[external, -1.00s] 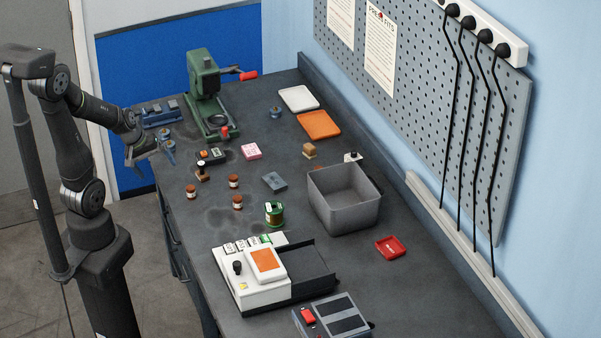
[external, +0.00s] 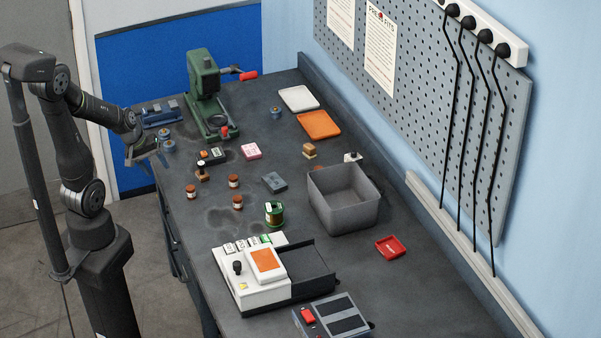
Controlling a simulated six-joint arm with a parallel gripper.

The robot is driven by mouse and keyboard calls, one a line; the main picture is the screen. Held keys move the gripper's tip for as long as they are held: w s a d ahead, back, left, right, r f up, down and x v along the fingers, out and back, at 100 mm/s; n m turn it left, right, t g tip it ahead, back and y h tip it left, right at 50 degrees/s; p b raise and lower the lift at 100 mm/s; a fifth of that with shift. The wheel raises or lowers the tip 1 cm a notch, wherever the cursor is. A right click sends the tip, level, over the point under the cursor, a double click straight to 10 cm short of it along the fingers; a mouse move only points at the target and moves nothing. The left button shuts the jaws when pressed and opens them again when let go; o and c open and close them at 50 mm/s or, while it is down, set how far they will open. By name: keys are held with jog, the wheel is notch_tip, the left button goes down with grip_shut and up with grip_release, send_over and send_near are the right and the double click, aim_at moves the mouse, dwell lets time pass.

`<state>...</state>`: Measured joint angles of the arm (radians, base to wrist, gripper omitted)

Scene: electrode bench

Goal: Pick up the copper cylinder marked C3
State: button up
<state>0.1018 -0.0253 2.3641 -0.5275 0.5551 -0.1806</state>
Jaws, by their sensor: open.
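Three small copper-brown cylinders with pale bands stand on the dark bench left of centre: a left one (external: 191,191), an upper one (external: 233,181) and a lower one (external: 238,202). Their marks are too small to read, so I cannot tell which is C3. My gripper (external: 153,157) is open at the bench's left edge, up and left of the copper cylinders and apart from them. It is close to a blue-grey cylinder (external: 169,147). Its fingers are small and dark in this view.
A green press (external: 203,85) stands at the back. A grey bin (external: 345,215), a green spool (external: 274,213) and a white device with an orange top (external: 250,287) lie right of and nearer than the cylinders. A stamp (external: 202,172) and a grey block (external: 274,182) flank them.

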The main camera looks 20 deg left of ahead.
jog(key=w+d+r+m+g+h, duration=0.1)
jog(key=w+d+r+m, duration=0.3)
jog(key=w+d+m, duration=0.4)
jog(key=w+d+r+m+g+h, duration=0.1)
jog(key=w+d+r+m, duration=0.4)
jog(key=w+d, duration=0.55)
jog(key=w+d+r+m+g+y, duration=0.1)
jog(key=w+d+r+m, duration=0.15)
jog(key=d+m, duration=0.65)
jog(key=w+d+r+m+g, duration=0.1)
jog(key=w+d+m, duration=0.3)
jog(key=d, duration=0.9)
jog(key=shift+m, duration=0.4)
jog(key=x, duration=0.5)
jog(key=s+x, duration=0.1)
jog(key=x, duration=1.1)
jog(key=shift+s+a+f, duration=0.15)
jog(key=shift+s, duration=0.05)
grip_shut()
